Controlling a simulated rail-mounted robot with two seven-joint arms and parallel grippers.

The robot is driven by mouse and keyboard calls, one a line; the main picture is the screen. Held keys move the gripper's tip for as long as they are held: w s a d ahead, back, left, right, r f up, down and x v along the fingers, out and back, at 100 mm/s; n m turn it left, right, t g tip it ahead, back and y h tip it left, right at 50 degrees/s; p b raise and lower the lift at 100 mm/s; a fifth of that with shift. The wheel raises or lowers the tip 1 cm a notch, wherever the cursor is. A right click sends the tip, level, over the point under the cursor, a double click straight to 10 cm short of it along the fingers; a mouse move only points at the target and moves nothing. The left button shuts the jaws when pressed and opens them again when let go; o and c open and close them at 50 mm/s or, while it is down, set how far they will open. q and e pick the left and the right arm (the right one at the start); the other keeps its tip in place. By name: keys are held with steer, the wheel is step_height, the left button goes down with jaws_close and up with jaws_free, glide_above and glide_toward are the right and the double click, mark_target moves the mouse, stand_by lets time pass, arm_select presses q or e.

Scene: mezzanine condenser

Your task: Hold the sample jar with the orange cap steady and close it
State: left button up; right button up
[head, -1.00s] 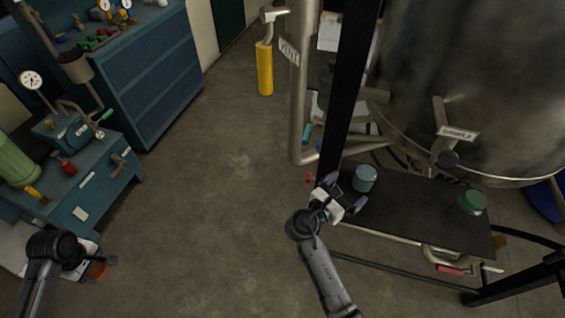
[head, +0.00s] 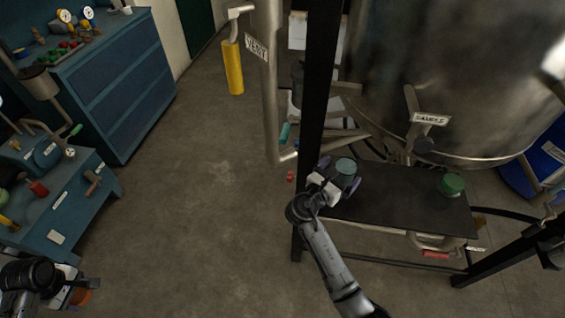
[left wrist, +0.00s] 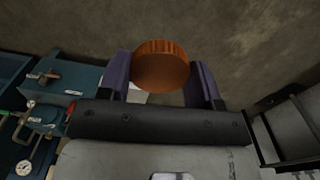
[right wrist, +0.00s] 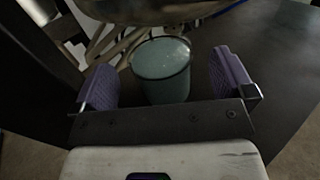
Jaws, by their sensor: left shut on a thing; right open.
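The sample jar (head: 345,167) is a small blue-green pot without a cap, upright on the dark shelf (head: 400,206). It also shows in the right wrist view (right wrist: 162,77). My right gripper (head: 339,175) is open, its purple fingers either side of the jar with visible gaps, so it does not grip it. My left gripper (left wrist: 162,80) is shut on the orange cap (left wrist: 161,66), a ribbed round lid held between its fingers. In the head view the left gripper (head: 88,288) is at the lower left, far from the jar, with the cap (head: 83,297) partly hidden.
A green-capped jar (head: 452,185) stands further right on the shelf. A black post (head: 316,100) rises just left of the sample jar. The big steel tank (head: 450,80) hangs over the shelf's back. A blue bench (head: 75,200) is at left. Open floor lies between.

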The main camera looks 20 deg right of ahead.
mark_target(349, 159)
arm_select(q)
steer(key=shift+d+f+b, duration=0.1)
steer(key=shift+f+b, duration=0.2)
steer(key=shift+f, duration=0.2)
arm_select(e)
steer(key=x, duration=0.3)
steer(key=shift+w+d, duration=0.15)
steer(key=shift+d, duration=0.1)
steer(key=c, duration=1.1)
arm_select(q)
steer(key=shift+r, duration=0.15)
arm_select(e)
steer(key=shift+r, duration=0.15)
